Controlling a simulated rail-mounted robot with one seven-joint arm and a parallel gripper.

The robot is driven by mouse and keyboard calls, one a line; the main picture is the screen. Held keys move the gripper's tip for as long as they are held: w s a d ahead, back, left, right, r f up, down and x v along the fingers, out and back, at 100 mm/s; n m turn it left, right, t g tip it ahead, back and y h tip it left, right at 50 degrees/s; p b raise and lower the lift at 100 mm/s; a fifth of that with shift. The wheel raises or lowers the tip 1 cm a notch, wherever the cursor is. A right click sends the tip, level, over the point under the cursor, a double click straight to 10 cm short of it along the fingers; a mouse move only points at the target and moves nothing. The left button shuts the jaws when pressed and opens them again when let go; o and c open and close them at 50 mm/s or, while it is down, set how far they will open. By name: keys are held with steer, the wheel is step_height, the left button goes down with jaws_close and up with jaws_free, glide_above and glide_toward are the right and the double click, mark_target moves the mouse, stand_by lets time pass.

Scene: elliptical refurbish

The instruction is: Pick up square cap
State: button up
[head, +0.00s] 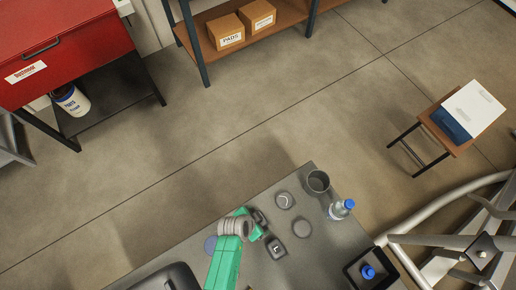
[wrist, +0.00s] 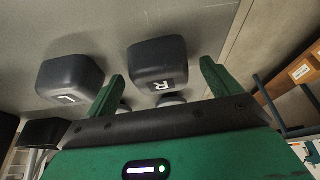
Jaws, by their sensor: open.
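Two dark, rounded-square caps are in view. The one marked "R" (wrist: 158,65) appears between and just ahead of my fingers in the wrist view; in the head view a dark piece beside the gripper (head: 261,217) seems to be this cap. The one marked "L" (wrist: 69,80) lies left of my left finger in the wrist view and on the grey table (head: 320,250) in the head view (head: 276,248). My green gripper (wrist: 161,72) is open, with a finger on either side of the "R" cap. I cannot tell whether they touch it.
Two round discs (head: 284,200) (head: 302,228) lie near the caps. A grey cup (head: 318,181) and a blue-capped bottle (head: 341,209) stand at the table's right edge. A dark tray (head: 352,275) holds a blue-topped item. A bluish disc (head: 210,243) lies left of my arm.

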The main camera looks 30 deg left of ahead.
steer(key=shift+w+f, duration=0.2)
steer(key=shift+f, duration=0.15)
steer(key=c, duration=1.1)
steer(key=shift+o, duration=0.2)
step_height(320, 180, up, 10)
steer(key=shift+r+p, duration=0.1)
steer(key=shift+p, duration=0.95)
steer(key=w+d+r+n+p, duration=0.1)
steer(key=w+d+r+p, duration=0.2)
steer(key=r, duration=0.7)
steer(key=w+d+r+n+y+p, duration=0.1)
steer(key=w+d+r+p, duration=0.3)
steer(key=r, duration=0.6)
steer(key=w+d+r+n+p, duration=0.1)
steer(key=w+d+r+p, duration=0.2)
steer(key=r, duration=0.8)
steer(key=shift+w+d+n+p, duration=0.2)
steer(key=shift+w+n+p, duration=0.2)
steer(key=shift+w+p, duration=0.55)
